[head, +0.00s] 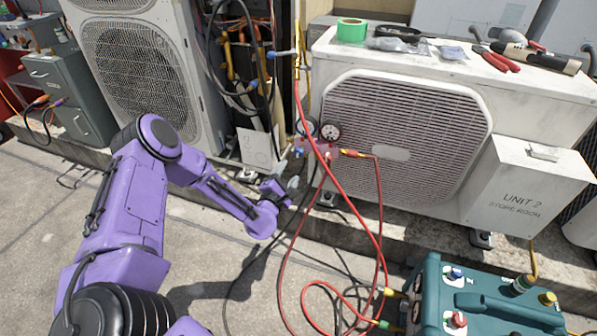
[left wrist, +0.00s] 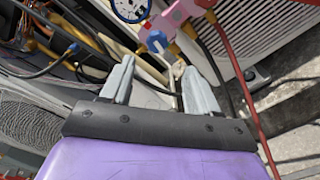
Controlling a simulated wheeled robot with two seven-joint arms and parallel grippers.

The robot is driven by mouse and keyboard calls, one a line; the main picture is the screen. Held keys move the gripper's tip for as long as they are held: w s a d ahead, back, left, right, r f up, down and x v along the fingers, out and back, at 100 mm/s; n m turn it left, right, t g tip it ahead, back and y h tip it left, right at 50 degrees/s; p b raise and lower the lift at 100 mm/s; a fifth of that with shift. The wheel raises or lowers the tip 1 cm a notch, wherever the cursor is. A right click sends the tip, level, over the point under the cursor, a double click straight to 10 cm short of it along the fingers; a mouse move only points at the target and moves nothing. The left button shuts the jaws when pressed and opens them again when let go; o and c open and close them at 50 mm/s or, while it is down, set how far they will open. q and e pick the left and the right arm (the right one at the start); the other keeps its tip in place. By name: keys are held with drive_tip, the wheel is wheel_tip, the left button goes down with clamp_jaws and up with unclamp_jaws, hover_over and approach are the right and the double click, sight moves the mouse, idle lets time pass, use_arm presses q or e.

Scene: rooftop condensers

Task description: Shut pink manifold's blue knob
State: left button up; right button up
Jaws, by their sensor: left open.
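The pink manifold (head: 318,152) hangs in front of the UNIT 2 condenser's grille, with round gauges above it. In the left wrist view the manifold (left wrist: 180,14) is at the top, and its blue knob (left wrist: 154,41) shows just beyond the fingertips. My left gripper (head: 287,178) is below and left of the manifold in the head view. Its grey fingers (left wrist: 157,66) are spread, with nothing between them; the knob lies ahead of the gap, apart from both fingers. My right gripper is not in view.
Red hoses (head: 345,200) hang from the manifold and loop to the floor. The UNIT 2 condenser (head: 520,185) carries green tape (head: 351,30) and red-handled pliers (head: 492,58) on top. A teal machine (head: 490,300) stands at front right. Cables hang left of the manifold.

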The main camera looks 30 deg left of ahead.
sight(298, 154)
use_arm(q)
drive_tip(key=b+x, duration=0.2)
drive_tip(key=x, duration=0.7)
drive_tip(key=shift+w+a+r, duration=0.1)
drive_tip(key=shift+a+r, duration=0.05)
drive_tip(key=shift+a, duration=0.05)
drive_tip(key=shift+w+a+r, duration=0.1)
drive_tip(key=shift+w+a, duration=0.05)
drive_tip(key=shift+w, duration=0.5)
drive_tip(key=c, duration=1)
